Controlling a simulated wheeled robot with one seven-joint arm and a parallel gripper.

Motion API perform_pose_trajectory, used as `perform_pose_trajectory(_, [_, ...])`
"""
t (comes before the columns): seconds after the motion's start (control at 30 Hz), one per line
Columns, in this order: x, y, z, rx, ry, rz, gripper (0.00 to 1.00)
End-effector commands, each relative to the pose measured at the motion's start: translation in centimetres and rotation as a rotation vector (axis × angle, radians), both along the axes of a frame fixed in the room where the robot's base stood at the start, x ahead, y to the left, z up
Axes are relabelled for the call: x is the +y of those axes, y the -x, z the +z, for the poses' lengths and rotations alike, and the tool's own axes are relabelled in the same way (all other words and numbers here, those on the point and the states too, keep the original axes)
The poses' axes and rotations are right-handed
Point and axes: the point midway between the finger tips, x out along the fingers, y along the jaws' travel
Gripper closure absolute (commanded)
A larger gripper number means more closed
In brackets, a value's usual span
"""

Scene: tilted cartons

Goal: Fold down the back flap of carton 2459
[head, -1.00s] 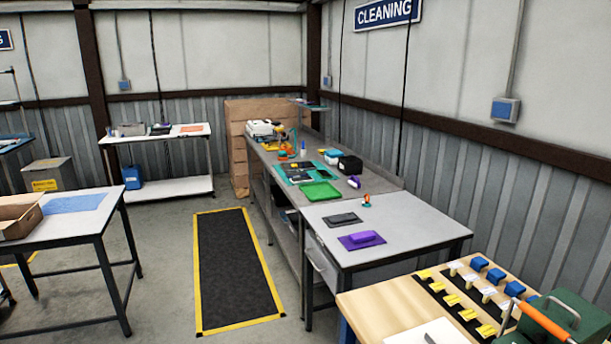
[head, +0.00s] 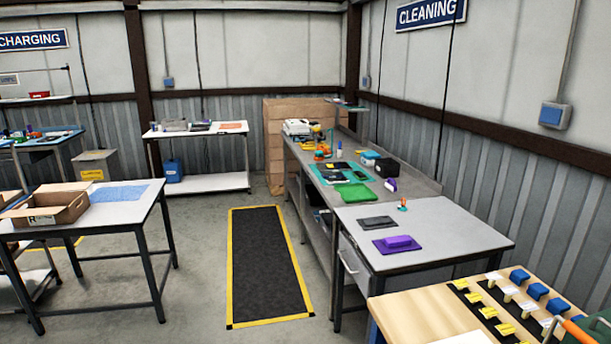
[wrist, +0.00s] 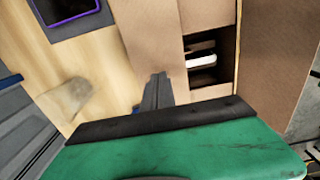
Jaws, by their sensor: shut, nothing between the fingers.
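In the wrist view, a brown cardboard carton (wrist: 207,20) lies close by, with wide flaps and a dark opening. A white-topped item (wrist: 200,62) shows inside that opening. I cannot read a number on this carton, nor tell which flap is the back one. My gripper (wrist: 158,78) is shut and empty, with its grey fingertips over or near the cardboard; contact cannot be judged. In the head view, an open carton (head: 45,212) with a label stands on the left table; its number is not legible.
In the wrist view, a light wooden surface (wrist: 105,75) bears a dark purple-rimmed tray (wrist: 72,12). In the head view, a grey table (head: 440,225) and a wooden bench (head: 410,310) stand at right. A black floor mat (head: 265,260) lies clear between the tables.

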Motion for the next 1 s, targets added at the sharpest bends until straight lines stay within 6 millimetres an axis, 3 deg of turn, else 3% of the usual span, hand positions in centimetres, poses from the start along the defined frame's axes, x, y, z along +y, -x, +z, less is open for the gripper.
perform_pose_trajectory(0.53, [0.0,0.0,-0.1,0.0,0.0,0.0,1.0])
perform_pose_trajectory(1.0, [0.0,0.0,-2.0,0.0,0.0,0.0,1.0])
